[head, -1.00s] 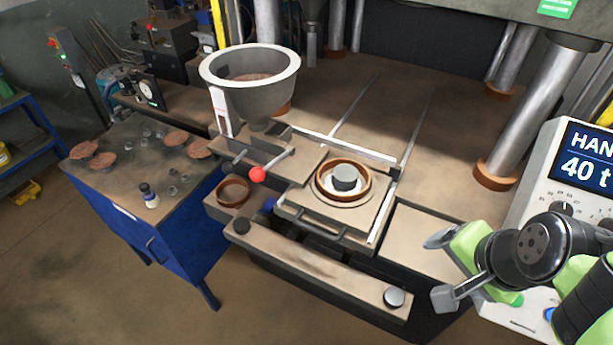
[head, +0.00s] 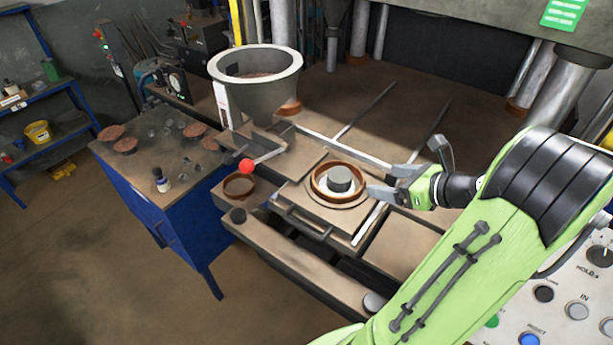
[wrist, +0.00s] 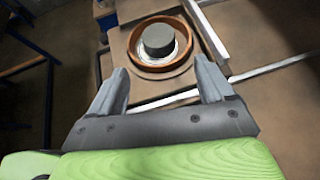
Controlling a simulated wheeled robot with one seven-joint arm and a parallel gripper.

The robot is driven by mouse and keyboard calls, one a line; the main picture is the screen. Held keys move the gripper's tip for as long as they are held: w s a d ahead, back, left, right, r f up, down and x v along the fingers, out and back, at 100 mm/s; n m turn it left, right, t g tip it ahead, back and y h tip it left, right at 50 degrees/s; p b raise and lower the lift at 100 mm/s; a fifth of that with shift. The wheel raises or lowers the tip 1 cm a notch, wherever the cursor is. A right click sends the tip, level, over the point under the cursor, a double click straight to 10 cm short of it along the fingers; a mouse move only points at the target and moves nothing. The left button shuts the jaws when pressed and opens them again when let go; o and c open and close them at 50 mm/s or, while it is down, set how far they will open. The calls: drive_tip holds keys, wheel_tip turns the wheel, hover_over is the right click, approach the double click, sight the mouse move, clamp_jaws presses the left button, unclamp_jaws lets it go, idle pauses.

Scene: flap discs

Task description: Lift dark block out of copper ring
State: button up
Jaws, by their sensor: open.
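The dark block (head: 340,178) is a short grey cylinder standing upright inside the copper ring (head: 318,185), with a pale band around its foot. The ring sits on a square plate of the press bed. In the wrist view the block (wrist: 158,40) and the ring (wrist: 133,52) lie beyond the fingertips, near the top centre. My gripper (head: 383,181) is just right of the ring in the head view. In the wrist view my gripper (wrist: 160,80) is open and empty, its two fingers spread on either side of the ring's near edge. Nothing hides the block.
A grey hopper (head: 255,85) stands behind and left of the ring. A lever with a red knob (head: 246,166) and a second copper ring (head: 239,186) are to the left. A blue bench (head: 165,215) carries several discs. Thick press columns (head: 565,100) rise at right.

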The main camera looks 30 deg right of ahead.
drive_tip(key=b+x, duration=0.1)
drive_tip(key=x, duration=1.5)
drive_tip(key=shift+a+b, duration=0.1)
drive_tip(key=shift+b, duration=0.2)
drive_tip(key=shift+s+r, duration=0.1)
drive_tip(key=shift+s, duration=0.05)
drive_tip(key=shift+c, duration=0.4)
drive_tip(key=c, duration=0.9)
drive_tip(key=shift+o, duration=0.2)
wheel_tip(320, 180, up, 10)
drive_tip(key=shift+p, duration=1.1)
wheel_tip(320, 180, up, 7)
drive_tip(key=p, duration=0.9)
hover_over(340, 175)
drive_tip(key=shift+b, duration=0.3)
drive_tip(key=shift+w, duration=0.2)
